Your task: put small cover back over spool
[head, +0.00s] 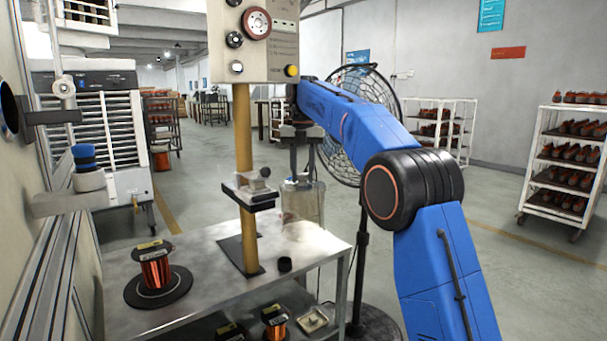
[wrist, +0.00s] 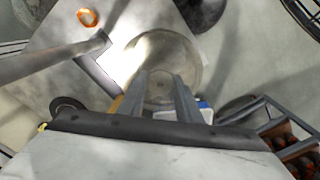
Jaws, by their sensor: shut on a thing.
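The small cover (head: 303,203) is a pale, see-through cylinder with a flat grey top. My gripper (head: 302,176) is shut on the top of the cover and holds it upright in the air, right of the yellow post. In the wrist view the cover's round top (wrist: 172,48) lies between and beyond the fingers of my gripper (wrist: 160,84). The copper spool (head: 156,268) stands uncovered on a round black base (head: 179,290) at the left of the metal table. The cover is well apart from the spool, up and to its right.
The yellow post (head: 243,140) rises from the metal table (head: 215,240), with a small bracket (head: 250,194) partway up and a control box (head: 253,40) on top. A small black cap (head: 285,264) lies on the table. Another copper spool (head: 275,322) sits lower. A fan (head: 345,115) stands behind my arm.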

